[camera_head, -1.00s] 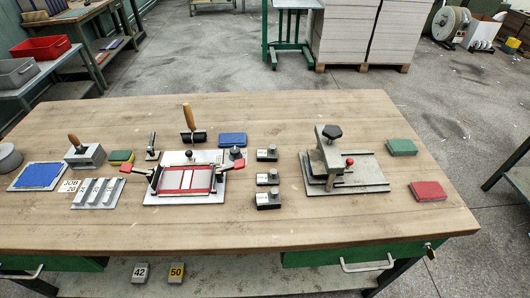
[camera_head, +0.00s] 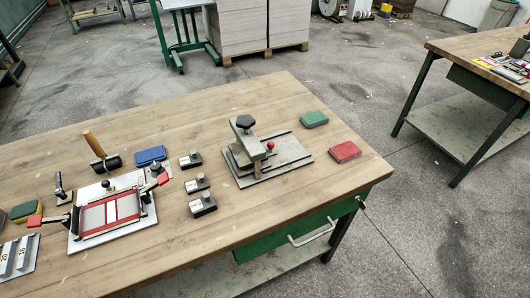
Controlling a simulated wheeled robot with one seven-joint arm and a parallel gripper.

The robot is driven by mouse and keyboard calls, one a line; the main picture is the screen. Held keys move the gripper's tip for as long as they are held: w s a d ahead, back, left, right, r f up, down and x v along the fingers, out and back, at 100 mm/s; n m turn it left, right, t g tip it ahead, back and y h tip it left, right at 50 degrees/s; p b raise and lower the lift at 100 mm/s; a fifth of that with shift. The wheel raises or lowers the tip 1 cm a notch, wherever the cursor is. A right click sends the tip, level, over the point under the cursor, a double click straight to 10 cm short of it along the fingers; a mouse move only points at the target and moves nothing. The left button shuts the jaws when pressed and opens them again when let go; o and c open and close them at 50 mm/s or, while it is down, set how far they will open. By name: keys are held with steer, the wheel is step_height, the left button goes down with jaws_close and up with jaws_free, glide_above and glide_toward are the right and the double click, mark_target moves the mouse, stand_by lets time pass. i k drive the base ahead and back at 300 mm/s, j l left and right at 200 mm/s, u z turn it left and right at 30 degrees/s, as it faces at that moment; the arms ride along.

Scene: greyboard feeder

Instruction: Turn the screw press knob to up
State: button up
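The screw press (camera_head: 248,145) stands on the wooden table right of the middle. It has a grey upright frame on a flat grey base plate (camera_head: 292,151). A dark lobed knob (camera_head: 244,121) sits on top of the frame. A small red ball (camera_head: 270,145) shows beside the frame, low over the base. I cannot tell from this view whether the knob is turned up or down. My gripper is not in view, and nothing touches the press.
The table (camera_head: 300,208) is bare in front of the press. Three small grey-black blocks (camera_head: 197,182) stand to its left, with a red-framed fixture (camera_head: 110,214) beyond. Green (camera_head: 314,118) and red (camera_head: 344,152) pads lie to its right. Another table (camera_head: 470,50) stands at right across open floor.

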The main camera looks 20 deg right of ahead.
mark_target(244, 121)
steer(key=i+u, duration=0.25)
steer(key=i, duration=0.25)
steer(key=i+l+u, duration=0.3)
steer(key=i, duration=0.15)
